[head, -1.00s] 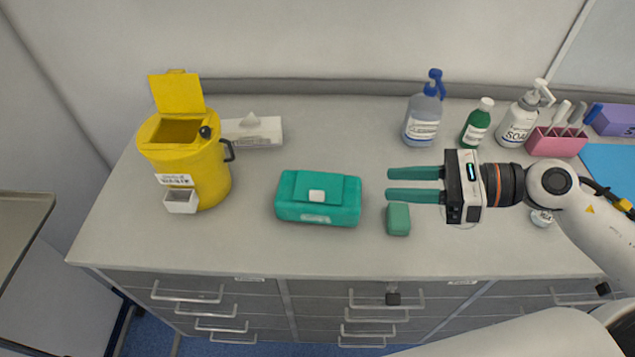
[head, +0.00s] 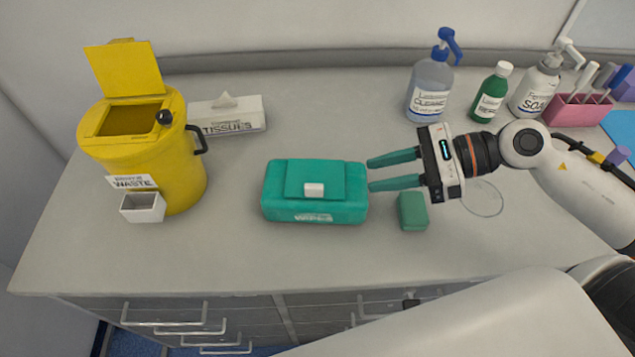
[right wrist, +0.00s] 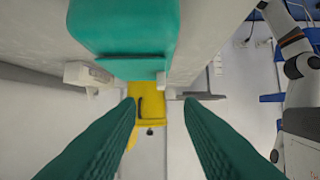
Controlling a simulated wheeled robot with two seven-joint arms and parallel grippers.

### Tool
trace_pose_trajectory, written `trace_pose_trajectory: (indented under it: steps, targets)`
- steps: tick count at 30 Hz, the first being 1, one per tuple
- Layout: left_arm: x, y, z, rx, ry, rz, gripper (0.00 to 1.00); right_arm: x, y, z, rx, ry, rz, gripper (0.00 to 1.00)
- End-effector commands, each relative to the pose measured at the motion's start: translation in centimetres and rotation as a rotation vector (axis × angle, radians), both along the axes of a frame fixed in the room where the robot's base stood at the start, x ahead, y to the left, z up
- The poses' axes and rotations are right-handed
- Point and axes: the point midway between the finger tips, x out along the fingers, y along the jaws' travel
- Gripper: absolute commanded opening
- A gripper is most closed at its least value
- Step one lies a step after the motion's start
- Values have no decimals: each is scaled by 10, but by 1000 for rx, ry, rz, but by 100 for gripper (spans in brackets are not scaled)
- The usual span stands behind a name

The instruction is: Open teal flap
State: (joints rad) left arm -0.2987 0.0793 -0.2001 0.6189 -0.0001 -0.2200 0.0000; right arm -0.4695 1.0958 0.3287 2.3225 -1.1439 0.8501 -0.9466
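The teal wipes pack (head: 340,205) lies on the counter in the middle of the head view. Its teal flap (head: 302,172) lies closed on top, with a white tab (head: 314,190) at its front edge. My right gripper (head: 368,174) is open and empty, with its teal fingertips close to the pack's right side. In the right wrist view the two open fingers (right wrist: 160,118) show, with the pack (right wrist: 125,25), the flap (right wrist: 130,67) and the white tab (right wrist: 161,78) ahead of them. My left gripper is not in view.
A small green block (head: 412,211) lies right of the pack, just below the right gripper. A yellow waste bin (head: 170,160) with its lid up and a tissue box (head: 228,118) stand left. Bottles (head: 430,88) stand at the back right. Counter in front of the pack is clear.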

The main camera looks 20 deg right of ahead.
Motion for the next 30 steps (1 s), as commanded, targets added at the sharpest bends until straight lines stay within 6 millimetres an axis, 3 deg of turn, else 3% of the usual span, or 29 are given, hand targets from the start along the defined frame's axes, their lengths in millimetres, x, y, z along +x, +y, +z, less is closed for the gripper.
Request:
trace_pose_trajectory:
  steps: [30]
  targets:
    - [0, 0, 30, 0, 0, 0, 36, 37, 94, -40, 2, 0, -1, 34]
